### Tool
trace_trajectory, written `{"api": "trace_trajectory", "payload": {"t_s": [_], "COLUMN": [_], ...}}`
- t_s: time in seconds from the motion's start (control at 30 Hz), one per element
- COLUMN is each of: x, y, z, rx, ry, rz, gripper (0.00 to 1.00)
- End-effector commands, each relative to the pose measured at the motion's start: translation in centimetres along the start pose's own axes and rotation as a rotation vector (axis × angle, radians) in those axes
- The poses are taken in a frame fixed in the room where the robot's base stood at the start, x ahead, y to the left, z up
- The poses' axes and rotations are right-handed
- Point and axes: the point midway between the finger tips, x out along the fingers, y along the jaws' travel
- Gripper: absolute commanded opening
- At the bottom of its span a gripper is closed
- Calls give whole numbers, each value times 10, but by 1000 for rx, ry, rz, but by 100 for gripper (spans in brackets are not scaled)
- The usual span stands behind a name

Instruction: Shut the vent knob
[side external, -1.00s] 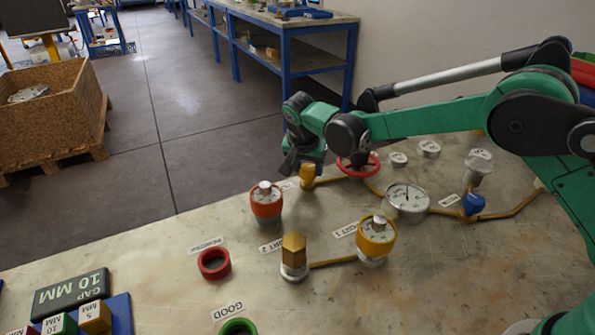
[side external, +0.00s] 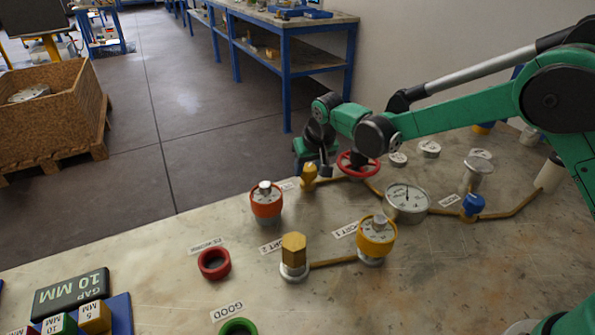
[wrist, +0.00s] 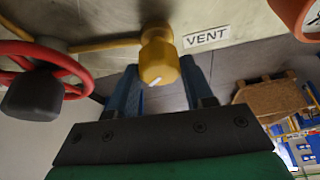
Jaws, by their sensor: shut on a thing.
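The vent knob (wrist: 160,62) is yellow with a white mark on its face, beside the "VENT" label (wrist: 207,37) in the wrist view. In the side view the knob (side external: 309,173) stands at the table's far edge on a brass pipe. My gripper (wrist: 165,85) has one blue finger on each side of the knob and is shut on it. In the side view my gripper (side external: 314,168) reaches the knob from behind and partly hides it. The exact finger contact is hard to see.
A red handwheel (side external: 358,164) stands close to the right of my gripper; it also shows in the wrist view (wrist: 45,75). An orange-topped vessel (side external: 266,202) is at front left. A pressure gauge (side external: 407,201) and a blue knob (side external: 473,205) stand further right.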

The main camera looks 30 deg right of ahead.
Motion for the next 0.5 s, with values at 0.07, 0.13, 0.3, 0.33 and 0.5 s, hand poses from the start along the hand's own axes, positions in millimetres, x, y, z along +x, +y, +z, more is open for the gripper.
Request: {"api": "trace_trajectory", "payload": {"t_s": [0.07,0.13,0.3,0.33,0.5], "x": [0,0,0,0,0], "y": [1,2,2,2,2], "z": [0,0,0,0,0], "rx": [-64,-124,-274,-300,-447], "ry": [-1,-2,-2,-2,-2], "rz": [-27,-52,-115,-125,-187], "gripper": [0,0,0,0,0]}}
